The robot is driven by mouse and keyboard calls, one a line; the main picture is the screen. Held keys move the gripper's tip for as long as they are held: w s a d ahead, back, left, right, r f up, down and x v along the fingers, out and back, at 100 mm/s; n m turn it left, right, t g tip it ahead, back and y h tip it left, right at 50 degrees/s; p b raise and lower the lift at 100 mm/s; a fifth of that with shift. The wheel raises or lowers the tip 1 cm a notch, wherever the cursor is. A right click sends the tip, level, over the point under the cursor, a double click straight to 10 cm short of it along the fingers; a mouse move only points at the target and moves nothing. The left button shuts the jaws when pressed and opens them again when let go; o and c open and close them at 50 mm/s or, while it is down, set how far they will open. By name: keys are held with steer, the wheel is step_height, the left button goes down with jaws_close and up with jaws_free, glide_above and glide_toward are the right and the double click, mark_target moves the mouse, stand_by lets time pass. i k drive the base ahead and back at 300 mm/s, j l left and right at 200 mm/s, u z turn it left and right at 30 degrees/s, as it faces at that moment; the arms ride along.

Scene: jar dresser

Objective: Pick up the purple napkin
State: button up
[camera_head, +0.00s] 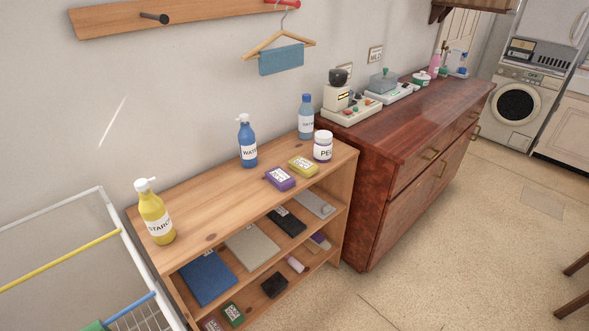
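A small purple folded item with a white label, which looks like the purple napkin (280,179), lies on top of the light wooden shelf unit (205,218). It lies near the front edge, right of the middle. A similar yellow item (303,166) lies just to its right and behind it, close by. A white jar (323,146) with a label stands further right. A blue spray bottle (247,142) stands behind the purple item, to the left. My gripper is not in view.
A blue bottle (306,117) stands at the unit's back right and a yellow spray bottle (155,212) at its left end. Folded cloths and small items fill the lower shelves. A drying rack (118,222) stands left, a dark wooden dresser (405,140) right. Floor (440,240) at right is open.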

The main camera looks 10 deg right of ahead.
mark_target(279, 178)
steer(key=i+u, duration=0.15)
steer(key=u, duration=0.25)
steer(key=i+l+u, duration=0.15)
steer(key=u, duration=0.2)
steer(key=i+l+u, duration=0.15)
steer(key=u, duration=0.25)
